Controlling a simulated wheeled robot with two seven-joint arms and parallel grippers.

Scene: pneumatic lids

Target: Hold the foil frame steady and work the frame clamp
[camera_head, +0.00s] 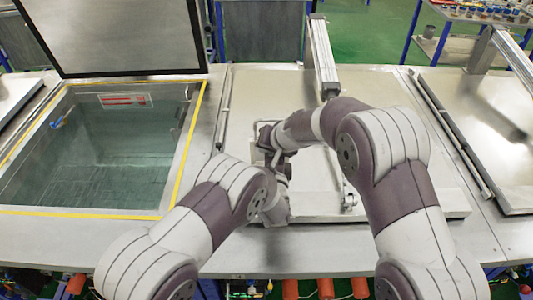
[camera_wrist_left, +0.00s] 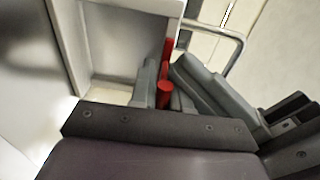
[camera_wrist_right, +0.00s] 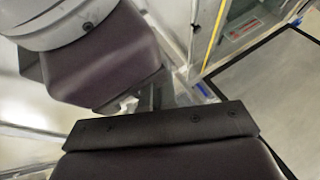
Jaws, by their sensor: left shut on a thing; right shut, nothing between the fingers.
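A red lever-like part (camera_wrist_left: 165,95), which looks like the frame clamp's handle, sits between the grey fingers of my left gripper (camera_wrist_left: 168,85). The gripper is shut on it. A pale metal frame (camera_wrist_left: 118,88), probably the foil frame, lies just beyond it, with a bent metal bar (camera_wrist_left: 238,42) to the right. In the head view my left gripper (camera_head: 275,205) is over the near left part of the middle station, partly hidden by its own arm. My right gripper (camera_head: 267,137) is just beyond it, shut and empty. In the right wrist view its fingertips are mostly hidden.
An open basin (camera_head: 95,150) with a yellow-edged rim and raised dark-edged lid (camera_head: 120,35) is at left. A pneumatic cylinder (camera_head: 322,55) stands behind the middle metal plate (camera_head: 315,165). Another closed lid (camera_head: 485,120) is at right. My two arms are close together.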

